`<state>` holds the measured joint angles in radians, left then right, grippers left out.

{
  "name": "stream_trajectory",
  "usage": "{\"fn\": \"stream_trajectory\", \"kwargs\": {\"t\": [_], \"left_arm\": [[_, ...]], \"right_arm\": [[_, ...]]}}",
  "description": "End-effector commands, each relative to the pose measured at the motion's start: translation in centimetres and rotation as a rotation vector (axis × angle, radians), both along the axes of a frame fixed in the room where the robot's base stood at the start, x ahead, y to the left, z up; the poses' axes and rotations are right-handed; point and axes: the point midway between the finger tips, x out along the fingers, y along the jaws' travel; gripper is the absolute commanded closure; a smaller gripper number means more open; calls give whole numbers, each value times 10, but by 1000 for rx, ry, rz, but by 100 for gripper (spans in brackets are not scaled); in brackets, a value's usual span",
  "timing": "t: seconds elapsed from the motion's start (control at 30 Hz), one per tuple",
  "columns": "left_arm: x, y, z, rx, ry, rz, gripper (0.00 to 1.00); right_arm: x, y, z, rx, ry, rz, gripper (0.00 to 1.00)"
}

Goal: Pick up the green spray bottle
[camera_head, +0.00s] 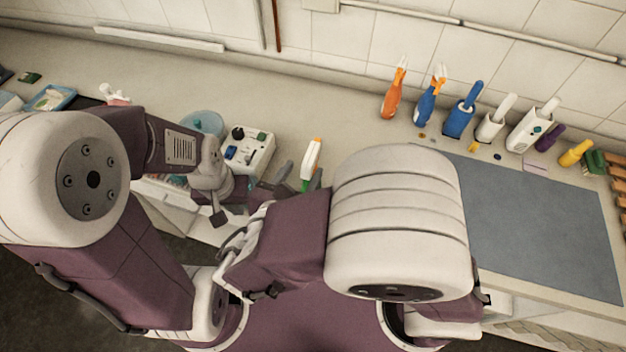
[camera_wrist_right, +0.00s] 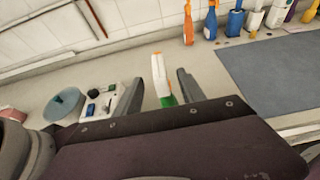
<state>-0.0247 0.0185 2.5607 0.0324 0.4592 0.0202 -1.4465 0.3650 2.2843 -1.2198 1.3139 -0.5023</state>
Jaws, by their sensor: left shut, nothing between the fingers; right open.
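The green spray bottle (camera_head: 311,160) has a white upper part, an orange tip and a green lower part. It stands on the counter at the middle of the head view, partly hidden by my right gripper (camera_head: 291,181). In the right wrist view the bottle (camera_wrist_right: 161,78) shows between the two spread fingers of my right gripper (camera_wrist_right: 158,88), with gaps on both sides. Its lower end is hidden by the gripper body. My left gripper (camera_head: 218,216) is shut and empty, left of the bottle and low near the counter's front edge.
A white box with knobs (camera_head: 250,153) and a blue round dish (camera_head: 204,123) stand left of the bottle. An orange spray bottle (camera_head: 394,95), a blue one (camera_head: 428,103) and several containers line the wall. A grey mat (camera_head: 540,215) lies clear at right.

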Motion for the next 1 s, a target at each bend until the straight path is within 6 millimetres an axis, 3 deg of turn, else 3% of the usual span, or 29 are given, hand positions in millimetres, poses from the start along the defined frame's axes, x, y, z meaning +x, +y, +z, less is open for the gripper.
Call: {"fn": "stream_trajectory", "kwargs": {"t": [0.27, 0.5, 0.77, 0.8, 0.97, 1.0], "left_arm": [[0, 0, 3, 0, 0, 0, 100], [0, 0, 10, 0, -1, 0, 100], [0, 0, 10, 0, 0, 0, 100], [0, 0, 10, 0, 0, 0, 100], [0, 0, 10, 0, 0, 0, 100], [0, 0, 10, 0, 0, 0, 100]], "right_arm": [[18, -6, -7, 1, 0, -4, 53], [55, -18, -22, -2, 1, -7, 53], [61, -18, -26, 1, 1, -3, 53], [61, -18, -26, 1, 1, -3, 55], [61, -18, -26, 1, 1, -3, 100], [61, -18, -26, 1, 1, -3, 100]]}}
